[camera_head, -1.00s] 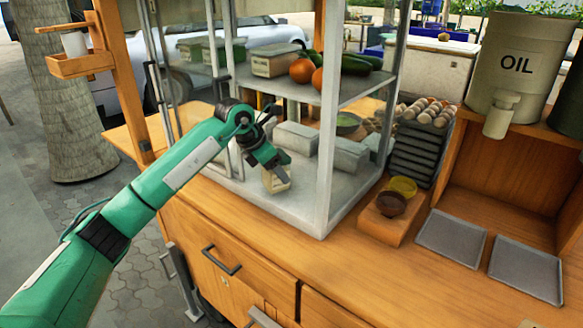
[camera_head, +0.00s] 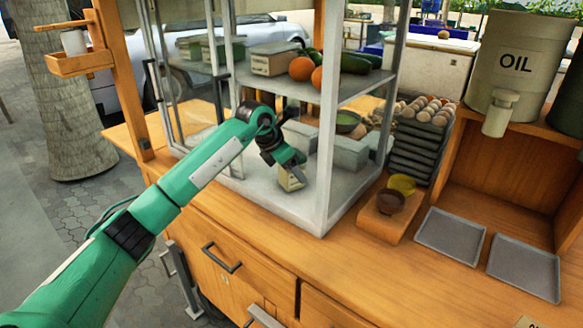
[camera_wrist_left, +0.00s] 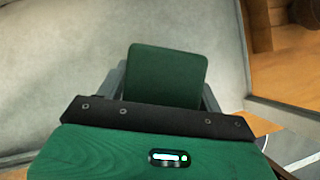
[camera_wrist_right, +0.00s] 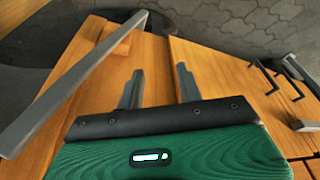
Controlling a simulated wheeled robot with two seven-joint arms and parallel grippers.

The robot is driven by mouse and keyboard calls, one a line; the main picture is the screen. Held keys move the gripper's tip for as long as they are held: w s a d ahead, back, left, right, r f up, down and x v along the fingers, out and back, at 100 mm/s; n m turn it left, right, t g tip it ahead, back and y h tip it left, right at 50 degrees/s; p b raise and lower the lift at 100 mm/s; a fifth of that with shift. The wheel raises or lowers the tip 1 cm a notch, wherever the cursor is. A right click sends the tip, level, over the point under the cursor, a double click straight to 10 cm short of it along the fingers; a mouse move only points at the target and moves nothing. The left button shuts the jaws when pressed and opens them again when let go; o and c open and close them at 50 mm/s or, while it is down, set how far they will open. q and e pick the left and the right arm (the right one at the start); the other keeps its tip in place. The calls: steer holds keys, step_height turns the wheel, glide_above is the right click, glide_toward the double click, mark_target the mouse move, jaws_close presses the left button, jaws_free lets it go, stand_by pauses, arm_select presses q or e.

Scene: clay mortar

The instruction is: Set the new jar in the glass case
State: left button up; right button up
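The glass case (camera_head: 327,120) stands on the wooden cart, with grey metal posts, an upper shelf and a pale lower floor. My left gripper (camera_head: 291,166) reaches inside the case and is shut on the jar (camera_head: 290,180), a small cream block-like container. It is low over the case floor near the front; whether it touches the floor I cannot tell. In the left wrist view, the jar shows its square green top (camera_wrist_left: 168,76) between the fingers. My right gripper (camera_wrist_right: 158,90) is open and empty in the right wrist view, over wooden cart panels; it is outside the head view.
Pale containers (camera_head: 350,152) stand on the lower floor behind the jar. Tomatoes (camera_head: 301,68), green vegetables and boxes (camera_head: 270,60) fill the upper shelf. Right of the case are bowls (camera_head: 390,201), an egg stack (camera_head: 420,150) and grey trays (camera_head: 450,237). A front corner post stands right of the gripper.

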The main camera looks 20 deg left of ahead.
arm_select(q)
steer(key=shift+o, duration=0.9)
steer(key=shift+r, duration=0.25)
steer(key=v, duration=0.4)
steer(key=shift+a+r, duration=0.15)
steer(key=shift+a, duration=0.05)
steer(key=s+a+b, duration=0.1)
steer(key=s+a, duration=0.7)
steer(key=s, duration=0.1)
steer(key=shift+s+r, duration=0.15)
arm_select(e)
steer(key=shift+v, duration=1.15)
steer(key=shift+w+f, duration=0.1)
